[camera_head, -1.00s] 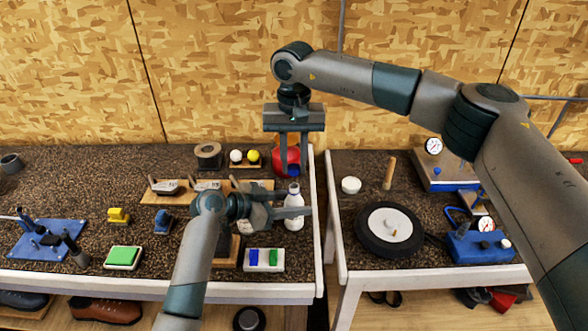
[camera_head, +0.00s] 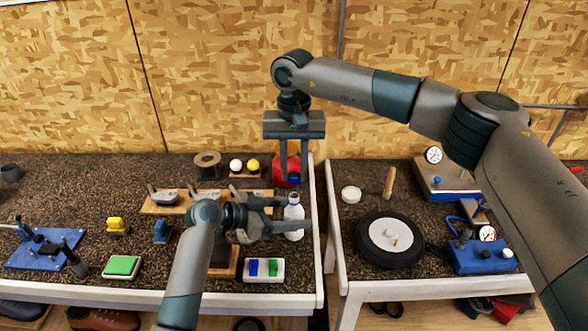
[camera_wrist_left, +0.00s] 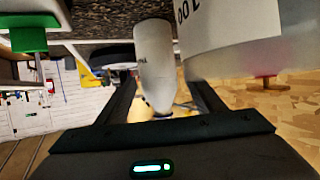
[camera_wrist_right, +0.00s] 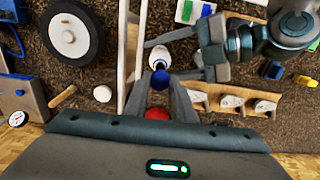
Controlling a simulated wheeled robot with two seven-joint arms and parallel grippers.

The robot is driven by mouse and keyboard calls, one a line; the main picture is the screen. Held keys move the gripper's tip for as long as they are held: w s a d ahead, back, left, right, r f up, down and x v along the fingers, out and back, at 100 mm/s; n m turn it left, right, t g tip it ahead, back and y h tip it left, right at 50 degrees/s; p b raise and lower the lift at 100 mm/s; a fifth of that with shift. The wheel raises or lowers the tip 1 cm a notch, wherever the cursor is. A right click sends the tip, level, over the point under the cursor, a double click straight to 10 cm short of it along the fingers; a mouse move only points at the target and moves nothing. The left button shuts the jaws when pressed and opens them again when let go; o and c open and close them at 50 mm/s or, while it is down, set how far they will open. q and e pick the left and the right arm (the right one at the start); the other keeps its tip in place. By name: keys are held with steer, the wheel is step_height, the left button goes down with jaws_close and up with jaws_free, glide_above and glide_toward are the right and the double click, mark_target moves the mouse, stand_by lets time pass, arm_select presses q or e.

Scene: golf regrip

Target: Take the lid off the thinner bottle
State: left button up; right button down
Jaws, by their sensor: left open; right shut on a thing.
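The thinner bottle (camera_head: 294,222), white with a narrowed neck, stands upright near the right edge of the left table. A blue lid (camera_head: 293,180) is between the fingertips of my right gripper (camera_head: 293,178), above and apart from the bottle. The right wrist view shows the lid (camera_wrist_right: 160,79) gripped and the bottle (camera_wrist_right: 159,57) lower down. My left gripper (camera_head: 281,215) is open just left of the bottle, fingers pointing at it. In the left wrist view the bottle (camera_wrist_left: 155,70) appears between the open fingers; I cannot tell whether they touch it.
A red object (camera_head: 284,166) stands behind the lid. A wooden rack with club heads (camera_head: 168,197) lies left of it. A white tray (camera_head: 264,270) with blue and green pieces is in front. A gap separates the right table, with its black wheel (camera_head: 366,254).

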mark_target(294, 175)
step_height(294, 175, down, 4)
steer(key=b, duration=0.3)
steer(key=shift+r, duration=0.25)
arm_select(q)
steer(key=v, duration=1.1)
steer(key=shift+r, duration=0.15)
